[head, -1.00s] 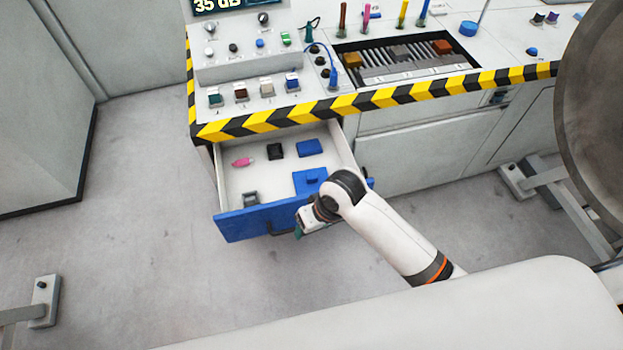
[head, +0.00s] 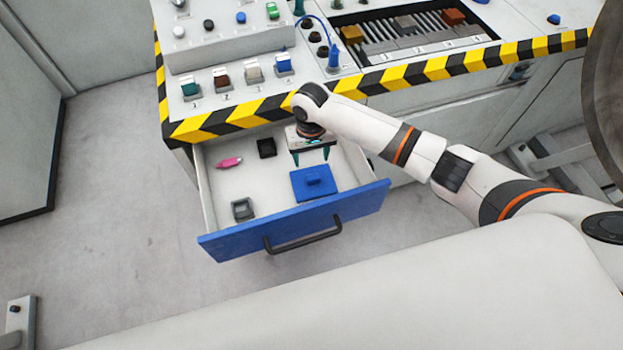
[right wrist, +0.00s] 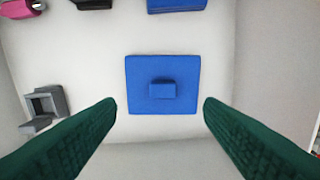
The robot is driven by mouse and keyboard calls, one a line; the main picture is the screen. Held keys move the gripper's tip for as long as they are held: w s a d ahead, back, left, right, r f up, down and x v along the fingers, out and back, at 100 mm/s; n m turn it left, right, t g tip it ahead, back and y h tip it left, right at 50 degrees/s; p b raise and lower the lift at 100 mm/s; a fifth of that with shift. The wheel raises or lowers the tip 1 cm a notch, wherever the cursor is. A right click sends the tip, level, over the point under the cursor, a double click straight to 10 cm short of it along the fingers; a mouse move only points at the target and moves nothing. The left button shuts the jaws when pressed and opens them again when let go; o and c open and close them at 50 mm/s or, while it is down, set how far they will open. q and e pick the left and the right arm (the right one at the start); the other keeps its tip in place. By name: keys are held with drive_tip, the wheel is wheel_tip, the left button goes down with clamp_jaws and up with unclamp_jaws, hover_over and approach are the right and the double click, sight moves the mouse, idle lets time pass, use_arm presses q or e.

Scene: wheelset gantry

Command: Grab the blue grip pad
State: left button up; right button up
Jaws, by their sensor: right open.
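The blue grip pad, a flat blue square with a small raised block (head: 314,184), lies in the front right part of the open drawer. In the right wrist view the pad (right wrist: 140,75) lies flat on the white drawer floor, seen from above. My right gripper (head: 311,158) is over the drawer, pointing down, open and empty. In the right wrist view its green fingers (right wrist: 160,103) frame the near part of the pad from either side, apart from it. My left gripper is not in view.
The drawer's blue front (head: 230,240) has a dark handle (head: 303,240). Inside lie a pink item (head: 229,163), a black block (head: 266,148) and a grey hollow block (head: 243,209). Another blue block (right wrist: 177,5) lies farther back. The striped console edge (head: 245,115) stands above the drawer.

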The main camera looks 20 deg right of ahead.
sight(313, 177)
wheel_tip(313, 177, down, 4)
drive_tip(key=shift+s+f, duration=0.1)
drive_tip(key=shift+f, duration=0.45)
drive_tip(key=f, duration=0.2)
drive_tip(key=f+b, duration=0.1)
drive_tip(key=shift+s+d+f, duration=0.2)
drive_tip(key=shift+f, duration=0.55)
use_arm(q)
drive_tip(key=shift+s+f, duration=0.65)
use_arm(e)
drive_tip(key=shift+r, duration=0.1)
drive_tip(key=c, duration=1.1)
